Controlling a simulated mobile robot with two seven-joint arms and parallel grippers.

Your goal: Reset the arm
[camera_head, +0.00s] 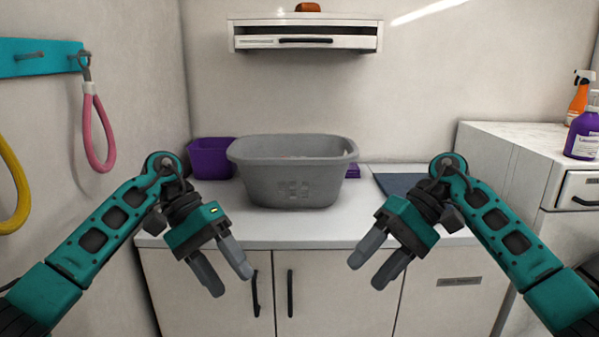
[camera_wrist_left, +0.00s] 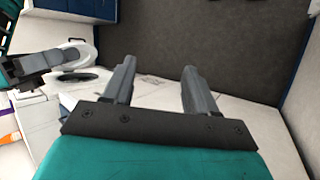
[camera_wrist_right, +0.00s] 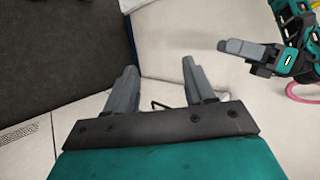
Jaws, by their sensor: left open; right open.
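My left gripper (camera_head: 222,274) is in front of the counter's front edge, left of centre in the head view, with its fingers pointing down. It is open and empty, and its spread fingers also show in the left wrist view (camera_wrist_left: 158,82). My right gripper (camera_head: 367,274) hangs in front of the counter's front edge, right of centre, fingers pointing down and to the left. It is open and empty too, as its parted fingers show in the right wrist view (camera_wrist_right: 157,84). The two grippers are well apart and touch nothing.
A grey basket (camera_head: 290,185) stands on the white counter (camera_head: 255,228), with a purple bin (camera_head: 208,158) behind its left side. A dark blue mat (camera_head: 398,184) lies at right. A white cabinet (camera_head: 505,150) holds bottles. Pink (camera_head: 97,135) and yellow loops hang on the left wall.

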